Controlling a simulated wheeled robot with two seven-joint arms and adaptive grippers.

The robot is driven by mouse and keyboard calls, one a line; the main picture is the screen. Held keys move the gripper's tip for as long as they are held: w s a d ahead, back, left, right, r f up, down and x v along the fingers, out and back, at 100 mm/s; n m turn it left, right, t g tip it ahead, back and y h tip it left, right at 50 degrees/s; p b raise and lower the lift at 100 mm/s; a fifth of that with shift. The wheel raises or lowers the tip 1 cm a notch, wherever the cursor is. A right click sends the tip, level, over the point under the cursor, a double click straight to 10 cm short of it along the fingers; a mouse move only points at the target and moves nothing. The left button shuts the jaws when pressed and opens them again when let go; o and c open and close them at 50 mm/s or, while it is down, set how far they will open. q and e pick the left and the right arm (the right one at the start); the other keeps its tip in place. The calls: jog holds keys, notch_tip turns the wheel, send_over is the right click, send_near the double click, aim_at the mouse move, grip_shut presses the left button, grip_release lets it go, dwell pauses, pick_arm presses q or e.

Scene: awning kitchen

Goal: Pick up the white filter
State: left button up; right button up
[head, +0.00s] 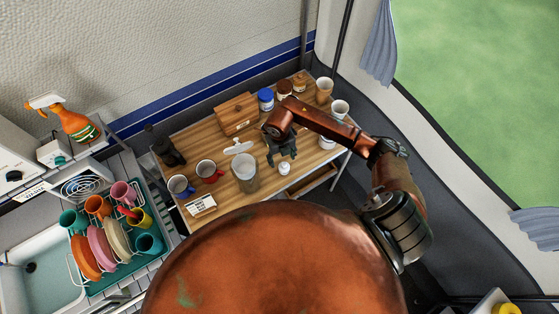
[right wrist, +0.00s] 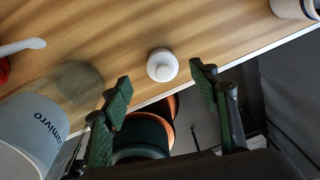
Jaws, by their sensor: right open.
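The white filter (head: 284,168), a small round white piece with a raised top, stands on the wooden table near its front edge. In the right wrist view the filter (right wrist: 162,66) lies ahead of the gap between my fingertips, and nothing hides it. My right gripper (head: 281,159) is over the table just behind the filter in the head view. In the right wrist view my right gripper (right wrist: 162,77) has its two green fingers spread wide with nothing between them. The fingers appear apart from the filter. My left gripper is not in view.
A pale, printed container (head: 244,168) stands left of the filter; it also shows in the right wrist view (right wrist: 30,130). Red (head: 207,170) and blue (head: 180,186) mugs, a wooden box (head: 237,114), jars and paper cups (head: 340,108) occupy the table. A full dish rack (head: 112,235) is at left.

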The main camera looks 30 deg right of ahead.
aim_at(283, 164)
jog(key=shift+w+f, duration=0.1)
jog(key=shift+f, duration=0.45)
jog(key=f, duration=0.2)
jog(key=shift+s+d+f+p, duration=0.1)
jog(key=shift+s+f+p, duration=0.2)
jog(key=shift+p, duration=0.1)
notch_tip(283, 164, down, 3)
jog(key=shift+s+d+f+p, duration=0.1)
jog(key=shift+d+f+p, duration=0.05)
jog(key=shift+p, duration=0.15)
jog(key=shift+f, duration=0.25)
jog(key=shift+c, duration=0.4)
jog(key=c, duration=1.2)
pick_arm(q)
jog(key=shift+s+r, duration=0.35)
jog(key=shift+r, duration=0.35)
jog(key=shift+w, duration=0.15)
